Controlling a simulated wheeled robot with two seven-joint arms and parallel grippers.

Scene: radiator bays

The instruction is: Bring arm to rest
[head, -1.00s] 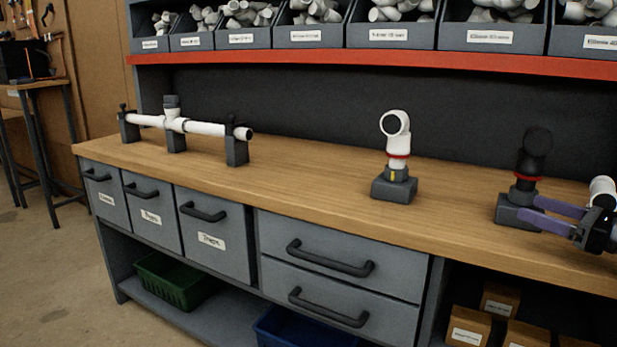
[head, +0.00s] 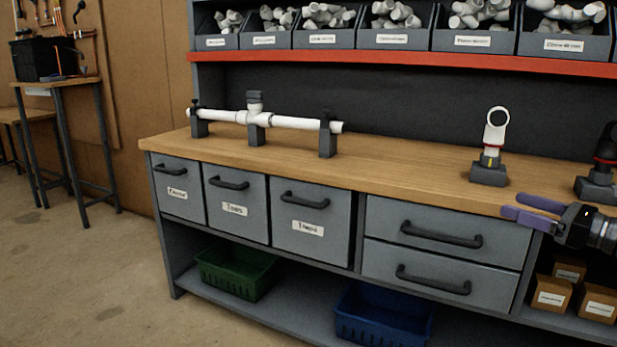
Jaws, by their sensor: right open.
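My right gripper (head: 528,212) is at the right of the head view, in front of the workbench's front edge. Its two purple fingers point left and are spread apart, with nothing between them. It is apart from the white elbow fitting (head: 495,130), which stands upright on a dark block (head: 488,172) on the bench. A black fitting with a red ring (head: 606,145) stands on another block at the right edge, partly cut off. My left gripper is not in view.
A white pipe with a tee (head: 290,122) rests on dark stands at the bench's left. The wooden benchtop (head: 400,165) is clear in the middle. Drawers (head: 445,235) with handles face me. Green (head: 235,273) and blue (head: 382,312) crates sit below. Bins (head: 395,38) line the shelf above.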

